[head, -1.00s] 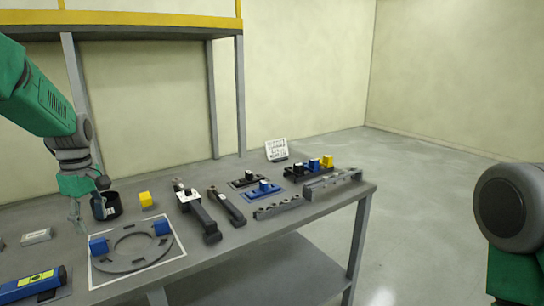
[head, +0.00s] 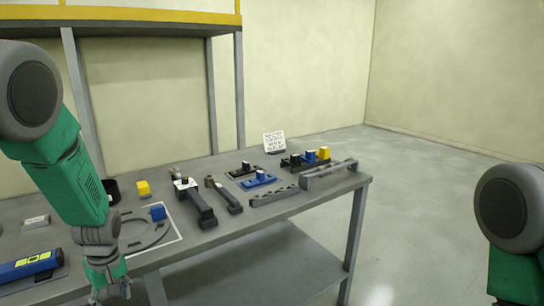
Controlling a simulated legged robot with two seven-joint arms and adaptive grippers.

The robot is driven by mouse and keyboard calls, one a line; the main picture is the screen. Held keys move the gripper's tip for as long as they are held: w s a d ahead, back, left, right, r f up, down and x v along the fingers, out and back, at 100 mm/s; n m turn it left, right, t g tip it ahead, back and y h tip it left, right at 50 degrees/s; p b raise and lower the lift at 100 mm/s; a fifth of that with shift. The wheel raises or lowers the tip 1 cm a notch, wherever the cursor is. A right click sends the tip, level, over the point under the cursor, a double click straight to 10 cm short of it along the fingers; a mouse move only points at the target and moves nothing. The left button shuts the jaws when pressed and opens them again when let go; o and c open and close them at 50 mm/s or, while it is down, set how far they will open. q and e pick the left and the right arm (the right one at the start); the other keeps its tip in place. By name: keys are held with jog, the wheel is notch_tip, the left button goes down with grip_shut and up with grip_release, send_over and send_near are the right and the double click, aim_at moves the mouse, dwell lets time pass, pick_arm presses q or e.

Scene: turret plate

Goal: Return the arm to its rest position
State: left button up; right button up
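My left arm comes in from the left and hangs down in front of the table's front edge. My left gripper (head: 111,293) is at the bottom of the head view, below the wrist; its fingers look spread, with nothing seen between them. My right arm shows only as a rounded joint at the right edge; the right gripper is out of view. The grey ring plate (head: 152,229) lies on a white-outlined square on the table. My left arm hides the ring's left part.
The grey table (head: 275,216) holds a black cup (head: 113,190), a yellow cube (head: 143,188), dark clamp-like tools (head: 200,207), blue and black fixtures (head: 258,180), a rail (head: 328,173) and a blue-yellow level (head: 32,264). A white sign (head: 274,142) stands at the back. Floor to the right is clear.

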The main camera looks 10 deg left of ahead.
pick_arm(q)
jog(key=s+d+f+m+b, duration=0.2)
jog(key=s+d+f+m, duration=0.15)
jog(key=s+f, duration=0.4)
jog(key=s+d+f+m+b, duration=0.2)
jog(key=s+d+f+m, duration=0.15)
jog(key=s+f, duration=0.35)
jog(key=s+d+f+m+b, duration=0.1)
jog(key=s+d+f+m, duration=0.1)
jog(key=s, duration=0.2)
jog(key=s+d+f+m+h+b, duration=0.1)
jog(key=s+d+f, duration=0.1)
jog(key=s, duration=0.3)
jog(key=s+d+f+m+b, duration=0.1)
jog(key=s+d+f+m, duration=0.1)
jog(key=s, duration=0.3)
jog(key=shift+d+f+m+t, duration=0.25)
jog(key=shift+m+t, duration=0.05)
jog(key=shift+t, duration=0.1)
jog(key=shift+d+r, duration=0.15)
jog(key=shift+d, duration=0.3)
jog(key=shift+a, duration=0.35)
jog(key=shift+d, duration=0.25)
